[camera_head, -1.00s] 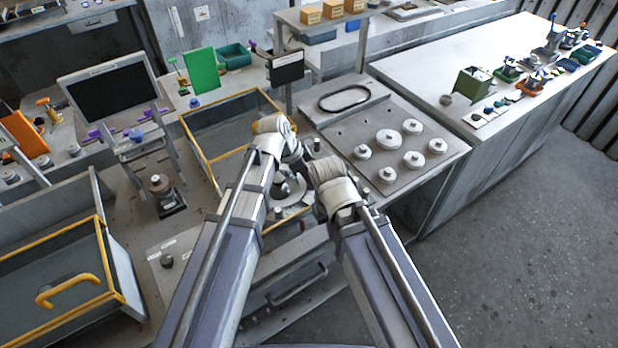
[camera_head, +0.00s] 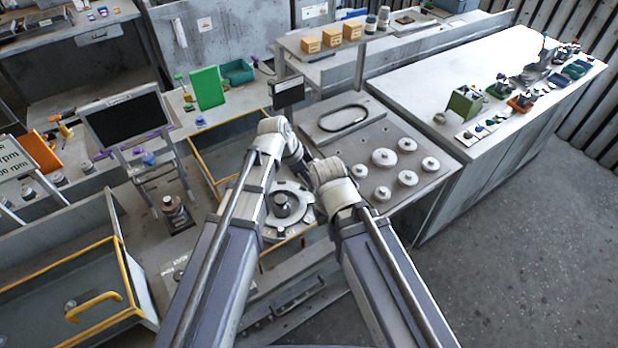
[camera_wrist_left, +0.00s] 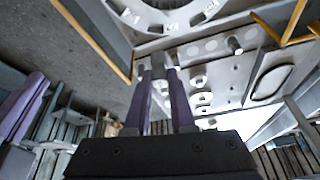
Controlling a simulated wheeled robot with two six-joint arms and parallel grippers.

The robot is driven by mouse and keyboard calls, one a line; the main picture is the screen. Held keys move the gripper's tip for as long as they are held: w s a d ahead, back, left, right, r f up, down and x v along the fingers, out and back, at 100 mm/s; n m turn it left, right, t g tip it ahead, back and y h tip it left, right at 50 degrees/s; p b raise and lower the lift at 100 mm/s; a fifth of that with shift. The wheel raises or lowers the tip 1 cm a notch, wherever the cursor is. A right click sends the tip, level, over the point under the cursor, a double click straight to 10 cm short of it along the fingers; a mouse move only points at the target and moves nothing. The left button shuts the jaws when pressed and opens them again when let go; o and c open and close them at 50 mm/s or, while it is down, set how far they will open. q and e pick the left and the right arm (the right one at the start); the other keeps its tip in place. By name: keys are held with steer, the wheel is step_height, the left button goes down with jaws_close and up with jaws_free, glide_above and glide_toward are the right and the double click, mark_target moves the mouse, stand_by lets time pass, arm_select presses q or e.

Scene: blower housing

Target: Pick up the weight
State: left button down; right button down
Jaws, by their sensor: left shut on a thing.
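Several pale round weights with raised knobs, among them a large one (camera_head: 384,157), stand on the grey plate (camera_head: 440,190) right of my arms. Round weights also show in the left wrist view (camera_wrist_left: 200,82), beyond the fingers. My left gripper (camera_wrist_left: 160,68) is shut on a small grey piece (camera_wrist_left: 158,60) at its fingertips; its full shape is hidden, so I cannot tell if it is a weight. In the head view my left fingers are hidden near the wrist. My right arm's wrist is right of the left one, its fingers out of sight.
A round notched disc with a dark hub (camera_head: 283,204) lies below my left wrist. A black oval ring (camera_head: 343,117) lies on the plate's back part. A yellow-edged bin (camera_head: 70,262) stands at left, a small screen (camera_head: 125,120) behind. The right bench (camera_head: 440,85) has free room.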

arm_select(q)
steer(key=shift+r+p, duration=2.05)
steer(key=shift+r, duration=0.25)
